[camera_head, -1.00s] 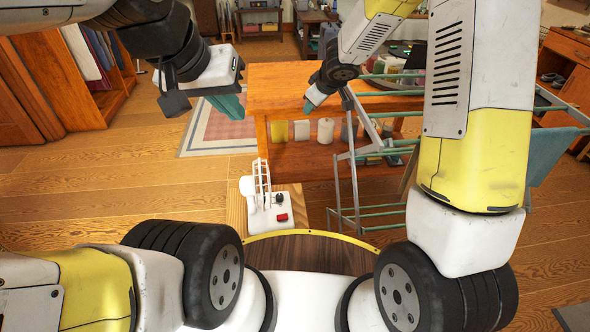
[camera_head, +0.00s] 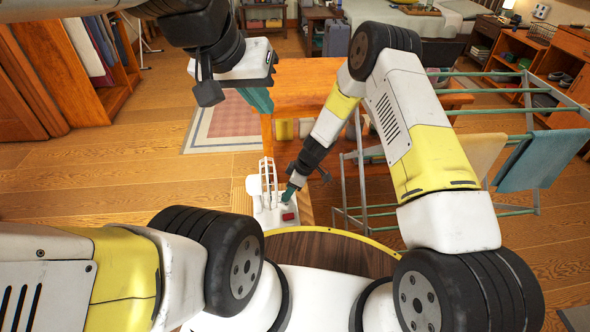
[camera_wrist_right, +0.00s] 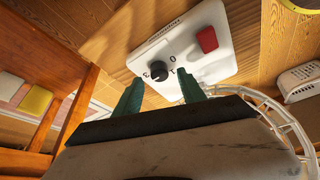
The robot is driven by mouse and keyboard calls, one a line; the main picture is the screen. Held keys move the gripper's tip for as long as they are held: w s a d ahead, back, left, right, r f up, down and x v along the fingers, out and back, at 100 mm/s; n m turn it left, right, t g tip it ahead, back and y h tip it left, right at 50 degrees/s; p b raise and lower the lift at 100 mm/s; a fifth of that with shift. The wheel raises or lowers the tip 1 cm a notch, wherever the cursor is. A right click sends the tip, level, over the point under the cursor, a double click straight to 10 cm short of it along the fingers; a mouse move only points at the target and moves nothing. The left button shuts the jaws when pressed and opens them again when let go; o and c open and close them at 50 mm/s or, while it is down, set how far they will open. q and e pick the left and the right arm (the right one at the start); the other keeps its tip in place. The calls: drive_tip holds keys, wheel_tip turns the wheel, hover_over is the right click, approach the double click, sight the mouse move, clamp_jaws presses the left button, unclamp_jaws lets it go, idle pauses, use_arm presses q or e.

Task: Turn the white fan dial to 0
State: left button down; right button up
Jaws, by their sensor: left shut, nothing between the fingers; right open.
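The white fan (camera_head: 264,210) stands upright just beyond my body, its wire cage (camera_head: 268,178) above a white base. The base carries a red switch (camera_head: 288,217), also in the right wrist view (camera_wrist_right: 207,39). The black dial (camera_wrist_right: 159,70) shows in the right wrist view, with printed numbers around it, including a 0; its pointer setting is unclear. My right gripper (camera_head: 292,190) is open at the fan base and covers the dial in the head view. Its green fingertips (camera_wrist_right: 157,86) lie to either side of the dial, apparently short of it. My left gripper (camera_head: 259,100) is shut and empty, away from the fan.
The fan rests on a small wooden surface (camera_head: 304,207). A wooden table (camera_head: 300,75) stands behind, with containers on its lower shelf. A drying rack (camera_head: 358,190) with hanging cloths (camera_head: 540,160) is at the right. Open floor (camera_head: 130,170) lies at the left.

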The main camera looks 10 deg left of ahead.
drive_tip(key=shift+x, duration=1.05)
drive_tip(key=shift+c, duration=0.5)
clamp_jaws()
drive_tip(key=shift+n, duration=0.4)
drive_tip(key=n, duration=0.2)
drive_tip(key=n+g, duration=0.2)
drive_tip(key=n, duration=0.1)
drive_tip(key=shift+w+n+h, duration=0.25)
drive_tip(key=shift+n+h, duration=0.05)
drive_tip(key=n+g, duration=0.1)
drive_tip(key=n, duration=0.2)
drive_tip(key=n+g+h, duration=0.1)
drive_tip(key=n, duration=0.1)
drive_tip(key=shift+a+n+h, duration=0.1)
drive_tip(key=shift+n+h, duration=0.2)
drive_tip(key=shift+n, duration=0.1)
